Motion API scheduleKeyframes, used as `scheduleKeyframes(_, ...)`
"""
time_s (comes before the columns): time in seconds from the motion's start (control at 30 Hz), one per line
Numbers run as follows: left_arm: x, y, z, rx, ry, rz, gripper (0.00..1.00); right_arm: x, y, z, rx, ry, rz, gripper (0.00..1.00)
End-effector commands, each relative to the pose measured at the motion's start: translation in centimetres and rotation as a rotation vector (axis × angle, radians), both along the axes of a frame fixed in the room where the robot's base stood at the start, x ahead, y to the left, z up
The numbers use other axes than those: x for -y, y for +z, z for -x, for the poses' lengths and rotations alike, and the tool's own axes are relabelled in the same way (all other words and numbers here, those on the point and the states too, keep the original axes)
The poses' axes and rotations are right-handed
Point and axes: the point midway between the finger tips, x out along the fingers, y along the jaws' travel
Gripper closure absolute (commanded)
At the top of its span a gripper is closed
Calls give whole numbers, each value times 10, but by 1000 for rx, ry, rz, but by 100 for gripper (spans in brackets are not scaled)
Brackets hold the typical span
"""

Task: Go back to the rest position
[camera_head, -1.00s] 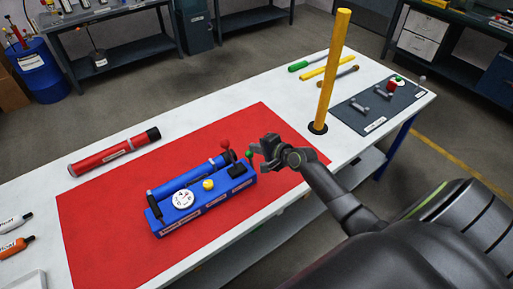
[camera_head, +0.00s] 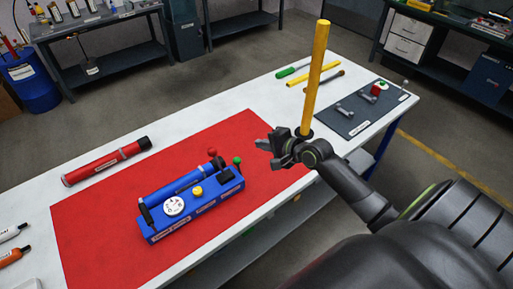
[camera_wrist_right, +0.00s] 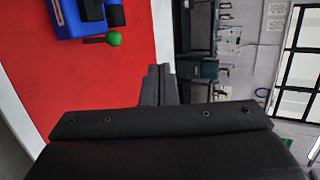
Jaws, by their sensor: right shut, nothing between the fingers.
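My right gripper (camera_head: 267,146) is shut and empty. It is held above the right part of the red mat (camera_head: 105,235), to the right of the blue pump box and apart from it. In the right wrist view its closed fingers (camera_wrist_right: 158,82) show in the middle. The blue pump box (camera_head: 208,204) sits on the mat with a dial, a yellow knob, and a red and a green ball-topped lever. The green ball (camera_wrist_right: 114,39) and a corner of the box show in the right wrist view. My left gripper is not in view.
A red tube (camera_head: 105,162) lies at the left. A dark board (camera_head: 362,112) with small fittings lies at the far right. Green and yellow rods lie at the back.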

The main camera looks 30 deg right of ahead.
Motion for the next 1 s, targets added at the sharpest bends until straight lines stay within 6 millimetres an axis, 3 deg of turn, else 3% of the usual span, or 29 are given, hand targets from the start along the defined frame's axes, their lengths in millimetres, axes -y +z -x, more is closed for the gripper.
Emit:
scheduleKeyframes(0.2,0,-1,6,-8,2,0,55,2,9,6,0,1,0,100)
scheduleKeyframes(0.77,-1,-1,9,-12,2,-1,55,2,8,7,-1,3,3,100)
scheduleKeyframes(0.87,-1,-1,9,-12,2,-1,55,-4,0,17,-16,30,57,100)
scheduleKeyframes(1.0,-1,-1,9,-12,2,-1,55,-24,-26,56,-67,144,268,100)
